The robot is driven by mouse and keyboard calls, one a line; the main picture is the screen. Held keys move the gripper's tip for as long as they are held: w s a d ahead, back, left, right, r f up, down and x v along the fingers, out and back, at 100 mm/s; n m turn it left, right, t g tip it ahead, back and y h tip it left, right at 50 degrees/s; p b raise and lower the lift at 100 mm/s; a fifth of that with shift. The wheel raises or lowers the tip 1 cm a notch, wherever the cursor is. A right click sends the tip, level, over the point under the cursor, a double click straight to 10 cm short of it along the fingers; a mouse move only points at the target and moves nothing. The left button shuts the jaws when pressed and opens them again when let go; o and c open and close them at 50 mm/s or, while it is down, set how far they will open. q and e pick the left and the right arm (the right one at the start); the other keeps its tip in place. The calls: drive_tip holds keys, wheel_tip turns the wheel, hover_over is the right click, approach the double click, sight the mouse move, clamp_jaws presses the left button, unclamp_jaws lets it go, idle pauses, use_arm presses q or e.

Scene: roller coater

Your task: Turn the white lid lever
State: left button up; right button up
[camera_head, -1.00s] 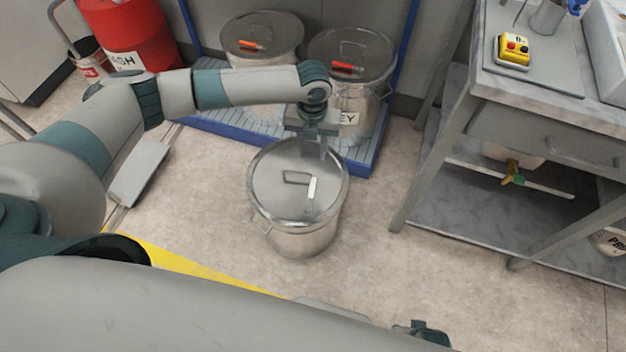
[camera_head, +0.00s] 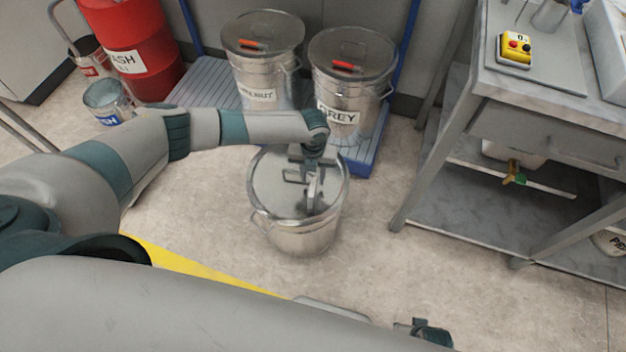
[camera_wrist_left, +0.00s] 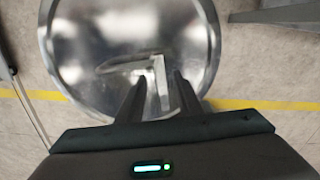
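The steel drum (camera_head: 296,238) stands on the floor with a round, shiny lid (camera_head: 268,180) on top. A grey loop handle shows on the lid. The white lid lever (camera_wrist_left: 161,82) stands beside the handle in the left wrist view; in the head view my gripper mostly hides it. My left gripper (camera_head: 312,192) is over the lid, pointing down. In the wrist view its two dark fingers (camera_wrist_left: 160,97) are apart, one on each side of the lever. I cannot tell whether they touch it.
Two lidded drums with orange-red levers, one labelled GREY (camera_head: 340,98), stand on a blue-edged pallet (camera_head: 205,82) behind. A red barrel (camera_head: 125,45) is at back left. A steel bench (camera_head: 545,130) stands right. Floor between drum and bench is clear.

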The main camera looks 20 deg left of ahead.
sight(313, 187)
use_arm(q)
wheel_tip(313, 187, down, 2)
drive_tip(key=shift+f, duration=0.3)
use_arm(e)
drive_tip(key=shift+r, duration=0.3)
drive_tip(key=shift+w, duration=0.15)
use_arm(q)
clamp_jaws()
